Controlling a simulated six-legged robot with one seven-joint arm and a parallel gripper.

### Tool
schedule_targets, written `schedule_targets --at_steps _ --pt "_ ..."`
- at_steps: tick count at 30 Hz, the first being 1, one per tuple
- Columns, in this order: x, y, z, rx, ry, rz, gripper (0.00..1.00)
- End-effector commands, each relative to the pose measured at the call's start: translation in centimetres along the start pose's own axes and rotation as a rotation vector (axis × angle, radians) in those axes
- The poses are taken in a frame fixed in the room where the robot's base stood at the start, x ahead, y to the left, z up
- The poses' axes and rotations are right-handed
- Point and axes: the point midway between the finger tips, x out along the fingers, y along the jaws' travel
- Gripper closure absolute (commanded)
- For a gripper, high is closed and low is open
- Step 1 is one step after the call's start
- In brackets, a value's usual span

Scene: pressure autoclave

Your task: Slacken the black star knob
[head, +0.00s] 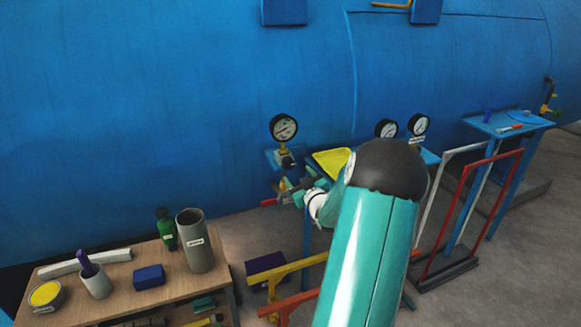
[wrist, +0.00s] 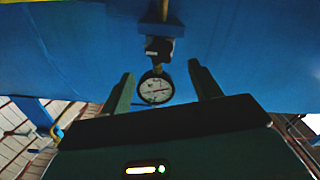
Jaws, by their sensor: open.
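The black star knob (head: 287,161) appears as a small dark piece below a round white-faced gauge (head: 284,128) on the blue vessel. In the wrist view, a black part that looks like the knob (wrist: 158,50) lies beyond the fingers, between the gauge (wrist: 155,90) and a brass fitting (wrist: 163,10). Its lobes are too small to make out. My gripper (head: 299,188) is below the knob in the head view. In the wrist view its two fingers (wrist: 160,70) stand wide apart with nothing between them, and the knob is apart from them.
Two more gauges (head: 387,128) and a yellow tray (head: 331,162) are beside my arm. A wooden bench (head: 110,290) at lower left holds a grey cylinder (head: 195,241), a green bottle (head: 166,229) and cups. Red (head: 466,195) and white rails stand at right, near a blue table (head: 507,124).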

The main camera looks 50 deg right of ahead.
Motion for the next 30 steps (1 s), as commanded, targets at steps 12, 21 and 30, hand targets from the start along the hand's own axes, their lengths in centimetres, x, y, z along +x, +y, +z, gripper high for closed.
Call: schedule_targets --at_steps 12,21,30 --pt "6.8 0.0 0.1 0.001 -0.001 0.0 0.38" --pt "7.5 0.0 0.0 0.0 -0.001 0.001 0.38" --pt "7.4 0.0 0.0 0.0 -0.001 0.001 0.82"
